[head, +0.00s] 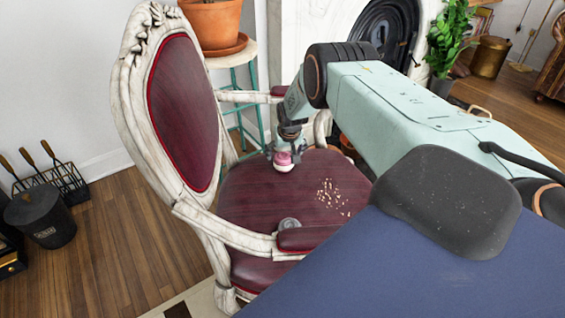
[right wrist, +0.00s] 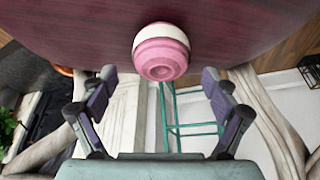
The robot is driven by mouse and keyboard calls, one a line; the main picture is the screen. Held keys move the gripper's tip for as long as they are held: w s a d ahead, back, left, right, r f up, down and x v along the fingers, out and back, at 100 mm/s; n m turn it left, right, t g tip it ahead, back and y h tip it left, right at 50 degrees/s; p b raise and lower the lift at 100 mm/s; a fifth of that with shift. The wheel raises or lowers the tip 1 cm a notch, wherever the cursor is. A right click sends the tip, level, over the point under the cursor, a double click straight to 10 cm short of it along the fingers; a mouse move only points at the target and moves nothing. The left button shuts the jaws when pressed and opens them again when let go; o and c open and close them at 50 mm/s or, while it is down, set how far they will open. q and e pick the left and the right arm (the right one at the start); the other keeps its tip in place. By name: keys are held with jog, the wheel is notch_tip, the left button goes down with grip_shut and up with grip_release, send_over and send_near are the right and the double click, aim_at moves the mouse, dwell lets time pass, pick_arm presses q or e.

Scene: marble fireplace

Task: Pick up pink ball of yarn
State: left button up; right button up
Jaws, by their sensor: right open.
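The pink ball of yarn (head: 284,162), with a white band, is on the dark red seat (head: 255,195) of a carved white armchair. My right gripper (head: 285,150) is directly above it and partly hides it. In the right wrist view the ball (right wrist: 161,56) lies ahead of the open right gripper (right wrist: 159,80), centred between its two fingers. The fingers stand wide apart, with a visible gap on each side of the ball. My left gripper is not in view.
The chair's back (head: 183,110) and near armrest (head: 310,238) border the seat. Light crumbs (head: 331,196) and a small grey round object (head: 289,224) lie on the seat. A potted plant (head: 213,22) stands on a teal-legged stool behind the chair.

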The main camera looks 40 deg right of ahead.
aim_at(284, 157)
notch_tip(284, 157, down, 3)
jog(key=shift+w+d+f+b, duration=0.1)
jog(key=shift+f+b, duration=0.1)
jog(key=shift+b, duration=0.95)
jog(key=shift+w+f+b, duration=0.35)
jog(key=shift+f+b, duration=0.1)
jog(key=shift+f, duration=0.15)
jog(key=shift+r, duration=0.15)
jog(key=c, duration=1.2)
jog(key=shift+c, duration=0.2)
